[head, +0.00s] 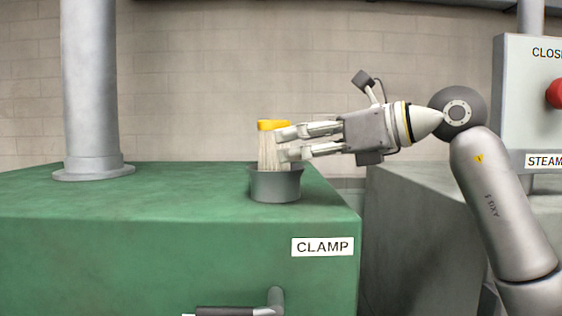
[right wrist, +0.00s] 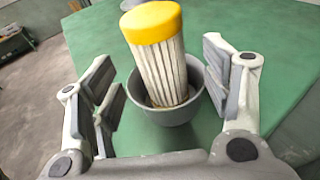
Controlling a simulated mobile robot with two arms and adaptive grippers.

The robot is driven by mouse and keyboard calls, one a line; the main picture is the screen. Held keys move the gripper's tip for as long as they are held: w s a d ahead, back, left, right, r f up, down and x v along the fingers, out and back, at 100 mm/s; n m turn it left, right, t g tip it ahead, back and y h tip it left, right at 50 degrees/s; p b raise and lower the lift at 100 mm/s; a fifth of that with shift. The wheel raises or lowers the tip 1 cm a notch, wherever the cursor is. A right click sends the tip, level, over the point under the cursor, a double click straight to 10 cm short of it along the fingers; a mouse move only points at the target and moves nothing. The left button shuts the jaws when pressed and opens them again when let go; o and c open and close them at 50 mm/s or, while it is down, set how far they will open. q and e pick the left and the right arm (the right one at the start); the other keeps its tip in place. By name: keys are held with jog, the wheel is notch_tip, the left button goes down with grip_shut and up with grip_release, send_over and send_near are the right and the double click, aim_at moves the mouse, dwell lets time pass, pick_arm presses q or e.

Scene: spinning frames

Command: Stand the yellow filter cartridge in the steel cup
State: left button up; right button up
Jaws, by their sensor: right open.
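The filter cartridge (head: 270,152) has a yellow cap and a pale pleated body. It stands close to upright in the grey steel cup (head: 275,186) on the green cabinet top, its lower end inside the cup. In the right wrist view the cartridge (right wrist: 158,60) rises out of the cup (right wrist: 166,113), cap up. My right gripper (head: 281,144) is beside the cartridge, above the cup's rim. Its fingers (right wrist: 165,85) are wide apart, with gaps on both sides of the cartridge. My left gripper is not in view.
The green cabinet top (head: 190,182) is clear around the cup, with a grey pipe column (head: 90,90) at the left. A CLAMP label (head: 322,247) and a handle (head: 245,309) are on its front. A grey control box with a red button (head: 555,93) stands at the right.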

jog(key=b+v, duration=0.2)
jog(key=v, duration=0.4)
jog(key=shift+s+d, duration=0.2)
jog(key=shift+d, duration=0.15)
